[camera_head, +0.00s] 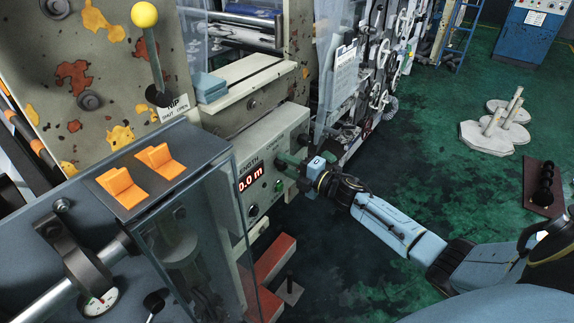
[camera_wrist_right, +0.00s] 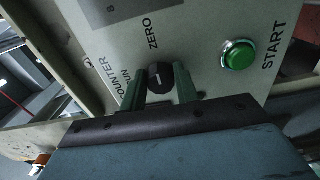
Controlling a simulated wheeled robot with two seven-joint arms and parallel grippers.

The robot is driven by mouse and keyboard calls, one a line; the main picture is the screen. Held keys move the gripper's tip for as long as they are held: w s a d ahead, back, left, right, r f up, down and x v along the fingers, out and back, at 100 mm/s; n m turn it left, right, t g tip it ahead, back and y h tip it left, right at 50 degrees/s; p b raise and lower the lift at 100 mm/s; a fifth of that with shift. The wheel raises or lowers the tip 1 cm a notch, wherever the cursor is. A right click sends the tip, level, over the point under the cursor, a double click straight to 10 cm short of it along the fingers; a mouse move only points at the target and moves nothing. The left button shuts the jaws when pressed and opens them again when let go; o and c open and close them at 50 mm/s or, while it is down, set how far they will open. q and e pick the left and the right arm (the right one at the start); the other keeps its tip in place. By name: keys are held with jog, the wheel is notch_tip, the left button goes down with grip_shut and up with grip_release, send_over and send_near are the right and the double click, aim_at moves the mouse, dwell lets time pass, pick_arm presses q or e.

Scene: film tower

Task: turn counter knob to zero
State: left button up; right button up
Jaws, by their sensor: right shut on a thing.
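The black counter knob (camera_wrist_right: 160,78) sits on a pale control panel (camera_wrist_right: 205,22), with the labels COUNTER, RUN and ZERO around it. Its white mark is seen between my fingers in the right wrist view. My right gripper (camera_wrist_right: 160,84) is shut on the knob, one green finger on each side. In the head view my right gripper (camera_head: 290,162) reaches the panel's right part and hides the knob. My left gripper is not in view.
A green START button (camera_wrist_right: 238,56) is beside the knob. Orange rocker switches (camera_head: 140,175) and a yellow-topped lever (camera_head: 145,16) are at the left. A clear guard (camera_head: 185,260) stands near the panel. The green floor at right is mostly open.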

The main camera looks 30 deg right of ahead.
jog(key=o, duration=0.9)
jog(key=shift+o, duration=0.2)
jog(key=shift+s, duration=0.1)
jog(key=v, duration=1.3)
jog(key=shift+s, duration=0.1)
jog(key=s+f+m+g+h+b, duration=0.15)
jog(key=s+f+m, duration=0.25)
jog(key=f, duration=0.6)
jog(key=s+f+m+g+h+b, duration=0.1)
jog(key=s+f+m+g+h, duration=0.2)
jog(key=f, duration=0.7)
jog(key=s+f+m+g+h+b, duration=0.1)
jog(key=s+f+m+h, duration=0.2)
jog(key=s+f+m, duration=0.5)
jog(key=s+a+f+m+g, duration=0.1)
jog(key=s+a+f+g, duration=0.2)
jog(key=s+f, duration=0.4)
jog(key=s+a+f+m+g+b, duration=0.1)
jog(key=s+a+f+m+g, duration=0.1)
jog(key=s+a+f, duration=0.4)
jog(key=s+a+f+m+g, duration=0.2)
jog(key=s+a+f+g, duration=0.3)
jog(key=s, duration=0.8)
notch_tip(320, 180, down, 4)
jog(key=shift+a+r+b, duration=0.1)
jog(key=shift+a+b, duration=0.1)
jog(key=shift+b, duration=0.2)
